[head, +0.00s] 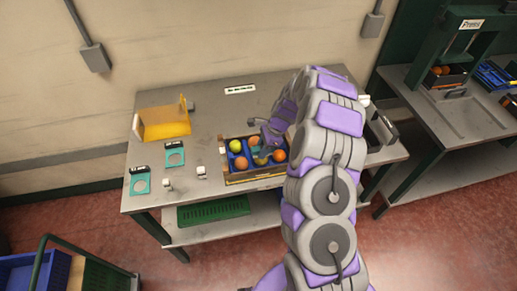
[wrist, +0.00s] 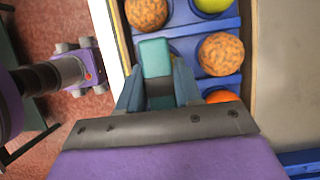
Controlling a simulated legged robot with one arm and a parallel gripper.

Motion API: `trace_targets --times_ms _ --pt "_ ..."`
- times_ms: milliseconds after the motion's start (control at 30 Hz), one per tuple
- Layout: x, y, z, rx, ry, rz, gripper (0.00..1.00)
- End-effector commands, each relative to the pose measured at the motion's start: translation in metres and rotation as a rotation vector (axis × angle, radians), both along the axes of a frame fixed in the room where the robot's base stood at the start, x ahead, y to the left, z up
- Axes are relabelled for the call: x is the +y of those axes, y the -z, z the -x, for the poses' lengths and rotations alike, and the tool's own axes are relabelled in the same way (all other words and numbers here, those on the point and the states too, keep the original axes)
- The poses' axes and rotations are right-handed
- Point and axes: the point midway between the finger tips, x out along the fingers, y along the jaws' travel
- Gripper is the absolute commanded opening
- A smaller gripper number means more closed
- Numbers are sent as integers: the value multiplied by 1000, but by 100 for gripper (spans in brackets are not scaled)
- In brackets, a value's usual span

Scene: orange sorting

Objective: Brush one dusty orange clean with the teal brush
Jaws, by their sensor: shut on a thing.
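My gripper (wrist: 158,88) is shut on the teal brush (wrist: 155,57), whose block shows between the fingers. In the head view my gripper (head: 262,150) is over the crate (head: 258,183), and the arm hides part of it. In the wrist view, two speckled, dusty-looking oranges lie in blue pockets: one dusty orange (wrist: 147,12) beyond the brush and another dusty orange (wrist: 221,53) to its right. A smoother bright orange (wrist: 222,96) is partly hidden by my gripper. A yellow-green fruit (wrist: 212,5) is at the top edge. The brush's bristles are hidden, and I cannot tell whether it touches fruit.
The crate stands on a grey table (head: 205,115). A green tray (head: 213,211) is on the lower shelf. A second bench (head: 470,115) stands right.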

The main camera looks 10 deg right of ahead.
Motion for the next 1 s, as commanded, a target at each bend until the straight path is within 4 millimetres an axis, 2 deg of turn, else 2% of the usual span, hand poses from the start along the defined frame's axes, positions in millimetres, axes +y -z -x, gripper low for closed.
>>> trace_targets --times_ms 233,700,1000 --pt "2 0 0 1 -1 0 3" --pt "26 0 0 1 -1 1 3" --pt "20 1 0 1 0 0 3"
